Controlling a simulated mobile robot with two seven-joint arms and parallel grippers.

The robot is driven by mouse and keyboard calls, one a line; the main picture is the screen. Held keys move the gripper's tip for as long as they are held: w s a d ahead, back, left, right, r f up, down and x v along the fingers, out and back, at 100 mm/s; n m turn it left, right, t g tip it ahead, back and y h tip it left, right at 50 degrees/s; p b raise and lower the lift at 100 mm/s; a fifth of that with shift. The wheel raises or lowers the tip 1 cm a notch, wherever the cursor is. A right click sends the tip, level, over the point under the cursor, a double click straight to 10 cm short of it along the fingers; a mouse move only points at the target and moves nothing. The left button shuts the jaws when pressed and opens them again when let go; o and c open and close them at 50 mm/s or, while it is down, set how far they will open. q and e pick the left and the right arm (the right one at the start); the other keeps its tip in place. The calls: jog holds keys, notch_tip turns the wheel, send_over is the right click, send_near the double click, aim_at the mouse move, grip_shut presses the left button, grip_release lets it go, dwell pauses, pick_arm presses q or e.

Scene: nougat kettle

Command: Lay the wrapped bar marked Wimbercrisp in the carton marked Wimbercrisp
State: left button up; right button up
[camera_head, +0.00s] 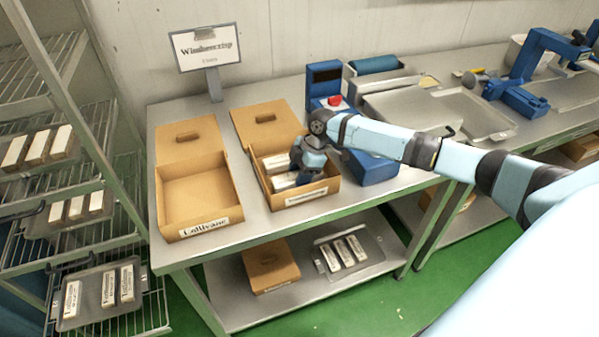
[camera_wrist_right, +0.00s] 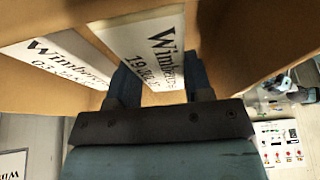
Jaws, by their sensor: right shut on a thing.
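The carton marked Wimbercrisp (camera_head: 318,196) stands open on the steel bench, its lid tilted back. Its label is small but seems to match the sign behind. My right gripper (camera_head: 302,179) reaches down into this carton. In the right wrist view my right gripper (camera_wrist_right: 162,92) is shut on a white wrapped bar (camera_wrist_right: 145,42) marked Wimbercrisp. Another wrapped bar (camera_wrist_right: 62,55) with the same mark lies beside it in the carton. Light bars (camera_head: 275,162) also show there in the head view. Whether the held bar touches the carton floor cannot be told. My left gripper is not in view.
An empty open carton marked Collivane (camera_head: 198,231) stands left of it. A blue machine (camera_head: 372,168) stands close on the right. A sign (camera_head: 205,47) rises behind. A rack with bars on trays (camera_head: 93,295) is at left; the shelf below holds a closed carton (camera_head: 270,265) and a tray (camera_head: 372,262).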

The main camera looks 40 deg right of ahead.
jog(key=shift+f, duration=0.4)
dwell(0.5)
jog(key=o, duration=1.5)
jog(key=shift+c, duration=0.2)
notch_tip(320, 180, up, 6)
jog(key=p, duration=0.6)
jog(key=shift+r, duration=0.2)
jog(key=shift+r+p, duration=0.65)
jog(key=shift+r, duration=0.25)
jog(key=shift+f, duration=0.1)
